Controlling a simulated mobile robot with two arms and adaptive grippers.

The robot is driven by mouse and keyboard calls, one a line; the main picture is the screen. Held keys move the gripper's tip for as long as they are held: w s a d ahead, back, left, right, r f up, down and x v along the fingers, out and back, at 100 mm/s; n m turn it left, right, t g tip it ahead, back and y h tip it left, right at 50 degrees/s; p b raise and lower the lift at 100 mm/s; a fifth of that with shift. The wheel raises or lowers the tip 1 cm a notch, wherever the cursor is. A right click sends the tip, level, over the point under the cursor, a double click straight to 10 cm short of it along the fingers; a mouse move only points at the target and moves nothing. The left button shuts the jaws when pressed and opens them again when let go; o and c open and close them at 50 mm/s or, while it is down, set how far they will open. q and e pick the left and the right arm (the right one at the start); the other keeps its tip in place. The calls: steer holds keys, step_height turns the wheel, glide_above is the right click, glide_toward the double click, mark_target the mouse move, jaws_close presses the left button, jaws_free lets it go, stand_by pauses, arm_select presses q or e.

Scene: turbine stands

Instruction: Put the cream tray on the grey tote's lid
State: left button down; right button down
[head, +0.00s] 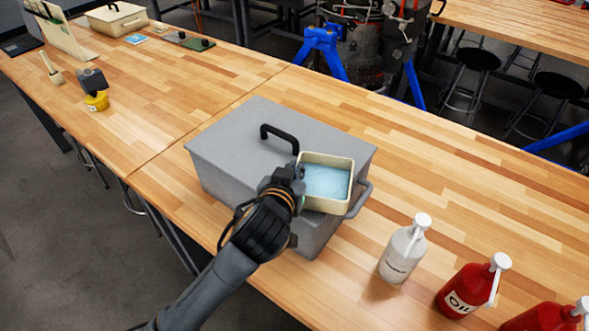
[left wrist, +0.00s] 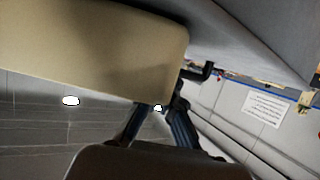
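The cream tray (head: 311,206) is a small open box with a light blue inside. In the head view it appears over the right front part of the grey tote's lid (head: 232,141), overlapping the lid's right edge. I cannot tell whether it touches the lid. My left gripper (head: 297,178) is at the tray's left wall and appears shut on it. In the left wrist view the tray (left wrist: 90,45) fills the upper left, with the gripper fingers (left wrist: 160,108) at its edge. The tips are partly hidden. My right gripper is out of view.
The lid's black handle (head: 279,134) stands left of the tray. A white pump bottle (head: 402,252) and red oil bottles (head: 468,287) stand to the right. A yellow-and-black object (head: 95,92) and a cream case (head: 116,19) are farther left. The table behind the tote is clear.

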arm_select(q)
steer(key=shift+f, duration=0.2)
steer(key=c, duration=1.5)
jaws_free()
steer(key=shift+w, duration=0.1)
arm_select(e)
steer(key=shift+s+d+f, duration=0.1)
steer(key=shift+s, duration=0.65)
